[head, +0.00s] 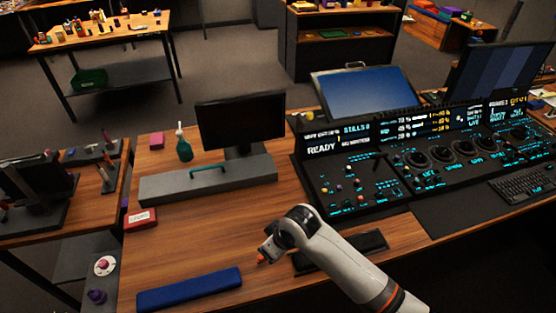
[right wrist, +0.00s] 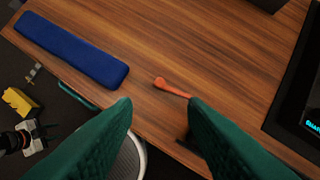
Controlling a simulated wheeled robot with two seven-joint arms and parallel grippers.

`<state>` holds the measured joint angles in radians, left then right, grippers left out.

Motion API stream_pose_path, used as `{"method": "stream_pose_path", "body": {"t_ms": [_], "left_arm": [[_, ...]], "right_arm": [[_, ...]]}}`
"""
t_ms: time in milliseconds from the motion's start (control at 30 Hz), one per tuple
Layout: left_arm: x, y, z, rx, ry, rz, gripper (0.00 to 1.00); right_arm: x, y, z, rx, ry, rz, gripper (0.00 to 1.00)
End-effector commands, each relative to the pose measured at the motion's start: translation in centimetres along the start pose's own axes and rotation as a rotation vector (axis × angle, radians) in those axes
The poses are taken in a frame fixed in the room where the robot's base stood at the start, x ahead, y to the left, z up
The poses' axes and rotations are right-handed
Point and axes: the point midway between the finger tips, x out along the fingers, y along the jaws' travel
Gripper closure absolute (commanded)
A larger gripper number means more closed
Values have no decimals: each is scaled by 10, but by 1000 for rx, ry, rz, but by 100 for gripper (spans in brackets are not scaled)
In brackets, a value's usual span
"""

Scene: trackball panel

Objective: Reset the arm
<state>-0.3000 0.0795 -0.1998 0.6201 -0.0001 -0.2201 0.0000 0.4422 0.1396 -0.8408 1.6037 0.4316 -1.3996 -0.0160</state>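My right arm (head: 345,258) comes in from the bottom right in the head view and reaches over the wooden desk. My right gripper shows in the right wrist view (right wrist: 160,102) as two green fingers spread apart with nothing between them. A small orange-red piece with a rounded end (right wrist: 170,86) lies on the desk just beyond the fingertips, apart from them. It partly shows in the head view (head: 262,260) below the wrist. The black trackball panel (head: 390,180), with lit screens reading "READY", stands at the right. My left gripper is not in view.
A blue pad (head: 190,288) lies at the desk's front left. A black wrist rest (head: 345,250) lies beside my arm. A monitor (head: 242,122), grey block (head: 208,182), green bottle (head: 183,147) and red-and-white box (head: 141,219) stand behind. The desk between is bare.

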Motion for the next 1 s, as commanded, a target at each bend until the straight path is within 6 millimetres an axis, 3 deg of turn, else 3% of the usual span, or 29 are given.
{"method": "stream_pose_path", "body": {"t_ms": [167, 267, 433, 700, 1000], "left_arm": [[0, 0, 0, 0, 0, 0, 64], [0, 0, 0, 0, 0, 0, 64], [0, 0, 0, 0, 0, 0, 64], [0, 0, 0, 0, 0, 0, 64], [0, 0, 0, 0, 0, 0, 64]], "right_arm": [[0, 3, -3, 9, -4, 6, 61], [-5, 12, -16, 49, -20, 21, 61], [-28, 26, -68, 210, -55, 27, 61], [-76, 19, -169, 461, -26, -82, 61], [-119, 16, -242, 598, 42, -199, 61]]}}
